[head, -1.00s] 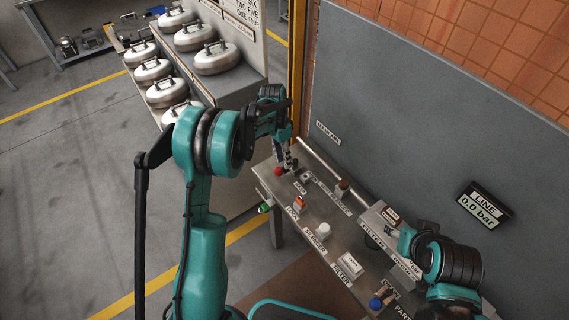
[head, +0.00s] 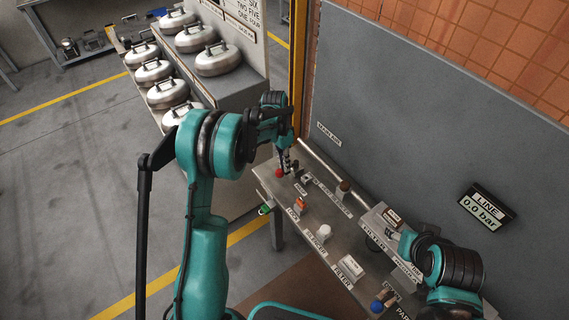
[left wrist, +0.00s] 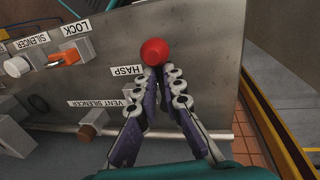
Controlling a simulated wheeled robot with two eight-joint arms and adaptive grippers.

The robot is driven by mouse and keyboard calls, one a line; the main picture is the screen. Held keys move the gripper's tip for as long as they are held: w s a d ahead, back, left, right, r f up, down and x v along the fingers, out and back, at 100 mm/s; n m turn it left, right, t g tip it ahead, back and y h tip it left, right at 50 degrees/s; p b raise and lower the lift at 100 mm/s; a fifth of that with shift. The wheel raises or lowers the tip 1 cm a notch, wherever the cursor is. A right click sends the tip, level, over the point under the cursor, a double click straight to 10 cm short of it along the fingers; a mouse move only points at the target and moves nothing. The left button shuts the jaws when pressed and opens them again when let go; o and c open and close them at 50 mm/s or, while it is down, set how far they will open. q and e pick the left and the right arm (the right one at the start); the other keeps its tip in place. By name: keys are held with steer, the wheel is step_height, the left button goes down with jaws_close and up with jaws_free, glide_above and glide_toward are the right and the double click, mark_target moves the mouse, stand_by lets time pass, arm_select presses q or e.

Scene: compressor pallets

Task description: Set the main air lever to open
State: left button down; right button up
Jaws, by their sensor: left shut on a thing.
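The red ball knob (left wrist: 154,52), which looks like the end of the main air lever, stands at the end of the steel bench; it also shows in the head view (head: 279,173). My left gripper (left wrist: 160,72) has its fingertips together right at the knob and is shut on it or on its stem. The lever's stem is hidden by the fingers. In the head view my left gripper (head: 286,167) reaches down at the bench's far end. The MAIN AIR sign (head: 328,134) is on the grey wall behind.
The bench carries an orange lock (left wrist: 65,57), a HASP label (left wrist: 127,70), a brown-capped vent silencer (left wrist: 88,131) and a white silencer knob (head: 323,230). A blue knob (head: 376,305) is nearer. The line display (head: 484,206) reads 0.0 bar. Silver pots (head: 217,60) stand at left.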

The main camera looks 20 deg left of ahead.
arm_select(q)
steer(key=d+n, duration=0.1)
steer(key=n, duration=0.1)
steer(key=s+d+n, duration=0.1)
steer(key=n, duration=0.1)
steer(key=shift+n+t+b, duration=0.3)
steer(key=shift+n+t, duration=0.1)
steer(key=n, duration=0.2)
steer(key=d+n, duration=0.1)
steer(key=d+n+t, duration=0.1)
steer(key=n, duration=0.1)
steer(key=shift+s+d+n+b, duration=0.1)
steer(key=shift+s+n+b, duration=0.05)
steer(key=shift+n+b, duration=0.15)
steer(key=n, duration=0.1)
steer(key=d+n, duration=0.1)
steer(key=n, duration=0.1)
steer(key=shift+w+d+t, duration=0.2)
steer(key=shift+t, duration=0.1)
steer(key=shift+w+d+n, duration=0.2)
steer(key=shift+d+n, duration=0.1)
steer(key=shift+n, duration=0.65)
steer(key=shift+w+d+n, duration=0.2)
steer(key=shift+d+n, duration=0.1)
steer(key=shift+n, duration=0.65)
steer(key=c, duration=1.6)
jaws_free()
steer(key=shift+w, duration=0.1)
steer(key=shift+t, duration=0.3)
